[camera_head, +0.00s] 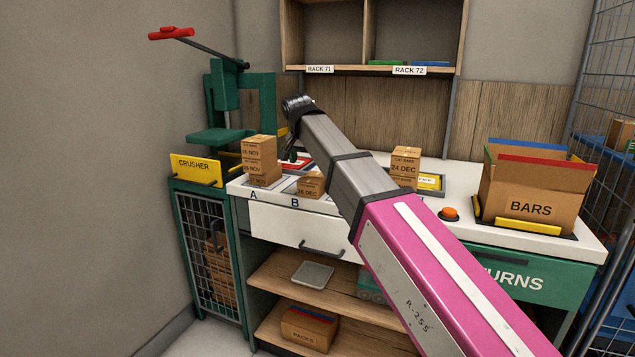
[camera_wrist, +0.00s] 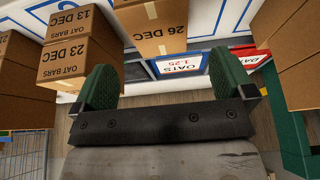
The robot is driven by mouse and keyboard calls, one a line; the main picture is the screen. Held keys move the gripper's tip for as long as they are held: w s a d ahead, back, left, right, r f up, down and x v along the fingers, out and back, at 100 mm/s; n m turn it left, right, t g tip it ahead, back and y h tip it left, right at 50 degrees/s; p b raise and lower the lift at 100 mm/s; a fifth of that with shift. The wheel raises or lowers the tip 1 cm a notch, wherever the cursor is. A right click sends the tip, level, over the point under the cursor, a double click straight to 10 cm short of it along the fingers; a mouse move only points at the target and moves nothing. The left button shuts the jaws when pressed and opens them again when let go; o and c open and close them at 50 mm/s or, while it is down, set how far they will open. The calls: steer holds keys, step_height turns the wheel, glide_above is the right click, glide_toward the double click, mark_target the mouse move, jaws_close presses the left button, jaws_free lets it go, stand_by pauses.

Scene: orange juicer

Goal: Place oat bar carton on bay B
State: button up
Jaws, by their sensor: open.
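In the head view bay B (camera_head: 295,202) is the spot behind the letter B at the bench's front edge. One brown carton (camera_head: 311,184) stands there, its right side partly behind my arm. My gripper (camera_wrist: 165,66) is open and empty in the wrist view; my arm largely hides it in the head view. Between and beyond its fingers is a carton (camera_wrist: 152,24) marked 26 DEC, apart from them. To the left are oat bar cartons (camera_wrist: 75,62) marked 13 DEC and 23 DEC. An OATS price tag (camera_wrist: 180,66) shows between the fingers.
Stacked cartons (camera_head: 260,158) stand at bay A. A 24 DEC carton (camera_head: 405,168) stands right of my arm. The green crusher (camera_head: 225,100) is at the left. The BARS box (camera_head: 530,200) and orange button (camera_head: 449,213) are at the right. Racks hang above the bench.

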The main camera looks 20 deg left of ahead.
mark_target(314, 177)
steer(key=shift+x, duration=5.25)
steer(key=shift+d, duration=0.1)
steer(key=shift+f, duration=0.1)
steer(key=c, duration=1)
